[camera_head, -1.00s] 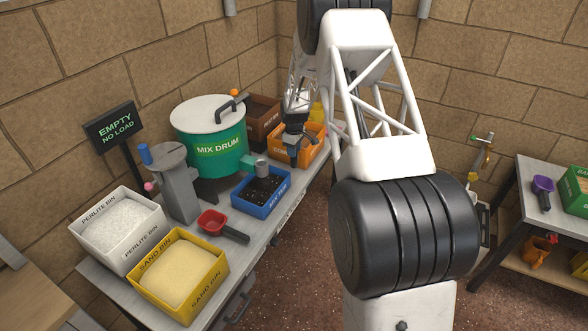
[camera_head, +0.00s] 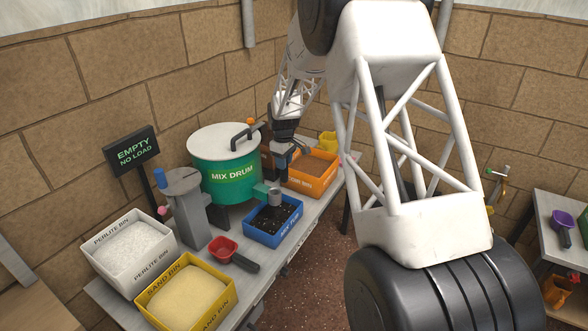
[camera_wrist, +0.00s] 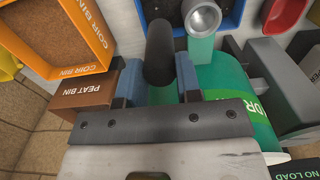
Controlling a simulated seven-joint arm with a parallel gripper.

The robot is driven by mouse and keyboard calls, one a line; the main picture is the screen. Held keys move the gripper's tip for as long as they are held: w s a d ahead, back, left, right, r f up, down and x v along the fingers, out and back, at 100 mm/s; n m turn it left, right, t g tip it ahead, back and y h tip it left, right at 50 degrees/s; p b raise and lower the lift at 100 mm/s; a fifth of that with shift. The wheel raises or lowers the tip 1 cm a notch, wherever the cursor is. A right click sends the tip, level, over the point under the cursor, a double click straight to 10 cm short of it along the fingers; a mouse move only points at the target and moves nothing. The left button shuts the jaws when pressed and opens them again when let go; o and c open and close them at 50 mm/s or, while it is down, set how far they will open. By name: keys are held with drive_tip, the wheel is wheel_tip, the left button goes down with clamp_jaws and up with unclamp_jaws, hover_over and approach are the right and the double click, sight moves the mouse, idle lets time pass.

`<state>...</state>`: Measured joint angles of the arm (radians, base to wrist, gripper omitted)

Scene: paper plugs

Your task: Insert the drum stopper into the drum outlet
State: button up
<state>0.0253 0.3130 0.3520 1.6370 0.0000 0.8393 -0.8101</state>
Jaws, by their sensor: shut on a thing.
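The green mix drum (camera_head: 225,178) stands on the bench with a grey-white lid. Its outlet (camera_head: 275,196) is a short green pipe ending in a grey metal collar, above the blue mix tub. My gripper (camera_head: 281,160) is between the drum and the orange coir bin, behind the outlet. In the wrist view, my gripper (camera_wrist: 160,78) has blue-tipped fingers shut on a dark cylinder, the drum stopper (camera_wrist: 160,48). The stopper is apart in the picture from the open round collar of the outlet (camera_wrist: 203,17). The stopper cannot be made out in the head view.
The blue mix tub (camera_head: 257,234) holds dark mix. The coir bin (camera_head: 312,186) is right of my gripper, and the brown peat bin (camera_wrist: 80,102) is close to my fingers. A red scoop (camera_head: 223,249), sand bin (camera_head: 160,295) and perlite bin (camera_head: 110,257) are farther left.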

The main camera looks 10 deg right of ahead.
drive_tip(key=s+a+r, duration=0.3)
drive_tip(key=a+r, duration=0.1)
drive_tip(key=r, duration=0.2)
drive_tip(key=shift+s+a, duration=0.3)
drive_tip(key=shift+s, duration=0.1)
drive_tip(key=shift+f, duration=0.15)
drive_tip(key=shift+f, duration=2.75)
drive_tip(key=shift+f, duration=2.85)
idle(0.5)
drive_tip(key=o, duration=1.1)
drive_tip(key=shift+o, duration=0.2)
drive_tip(key=shift+r, duration=0.2)
